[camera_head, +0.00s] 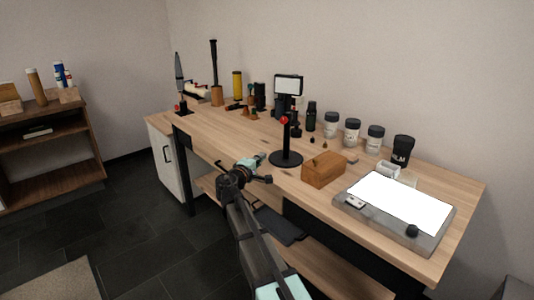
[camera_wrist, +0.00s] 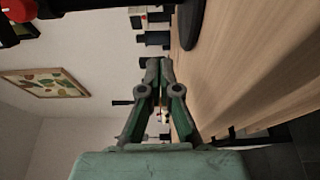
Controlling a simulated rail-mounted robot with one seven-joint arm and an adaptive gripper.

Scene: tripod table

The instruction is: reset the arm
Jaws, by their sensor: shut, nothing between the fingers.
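My gripper (camera_head: 258,159) is at the near edge of the wooden workbench (camera_head: 225,142), just left of the round base of a black stand. It is small in the head view, and its fingers are hard to make out there. In the wrist view my gripper (camera_wrist: 160,65) has its two dark fingers together at the tips with nothing between them. The bench top (camera_wrist: 245,70) runs along the right of that view. My arm comes up from the bottom of the head view, in front of the bench.
The black stand (camera_head: 286,159) with a red knob and small screen is close to my gripper. A wooden box (camera_head: 323,169) and a bright light pad (camera_head: 400,204) lie to the right. Several jars (camera_head: 352,133) line the wall. A shelf (camera_head: 50,150) stands left, with open floor between.

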